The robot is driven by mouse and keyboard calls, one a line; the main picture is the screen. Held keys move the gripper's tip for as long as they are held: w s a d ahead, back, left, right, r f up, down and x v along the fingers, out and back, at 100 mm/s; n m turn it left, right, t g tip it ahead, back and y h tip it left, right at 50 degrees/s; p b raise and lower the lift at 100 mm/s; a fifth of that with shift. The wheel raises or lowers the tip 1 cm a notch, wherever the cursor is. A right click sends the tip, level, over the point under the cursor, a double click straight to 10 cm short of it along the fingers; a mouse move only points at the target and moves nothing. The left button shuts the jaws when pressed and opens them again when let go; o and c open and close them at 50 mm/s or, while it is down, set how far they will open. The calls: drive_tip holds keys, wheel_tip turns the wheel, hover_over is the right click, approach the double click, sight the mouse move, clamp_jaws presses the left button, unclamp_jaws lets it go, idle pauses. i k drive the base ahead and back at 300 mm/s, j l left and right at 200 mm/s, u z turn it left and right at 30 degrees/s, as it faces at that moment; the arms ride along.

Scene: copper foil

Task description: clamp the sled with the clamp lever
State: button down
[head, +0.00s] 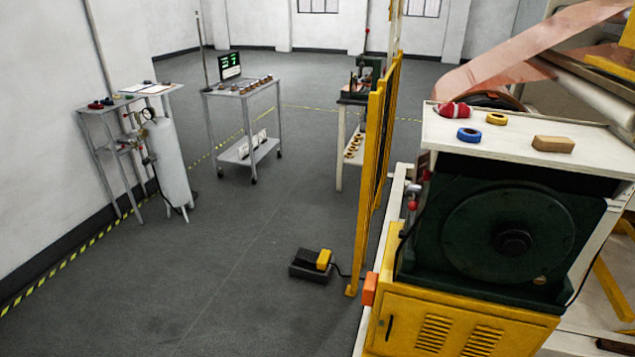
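My gripper is not in view. A green and yellow machine (470,320) stands at the right, with a round dark green cover on its near side. Small red-tipped parts (412,204) stick out at its left side, beside the white rail; I cannot tell whether one of them is the clamp lever. I cannot make out the sled, which may be hidden behind the machine body. A wide copper foil strip (530,45) runs above and behind the machine.
A yellow guard fence (374,160) stands left of the machine. A foot pedal (313,262) lies on the floor before it. Rings and a tan block (553,144) lie on the machine's top. A gas cylinder (168,165) and a cart (214,93) stand left; the middle floor is clear.

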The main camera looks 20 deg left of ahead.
sight(414, 190)
drive_tip(key=i+j+u, duration=0.2)
drive_tip(key=j, duration=0.5)
drive_tip(key=i+j, duration=0.15)
drive_tip(key=j, duration=0.2)
drive_tip(key=i+j, duration=0.1)
drive_tip(key=j, duration=0.25)
drive_tip(key=i+j, duration=0.15)
drive_tip(key=j, duration=0.2)
drive_tip(key=i+j+u, duration=0.1)
drive_tip(key=j, duration=0.25)
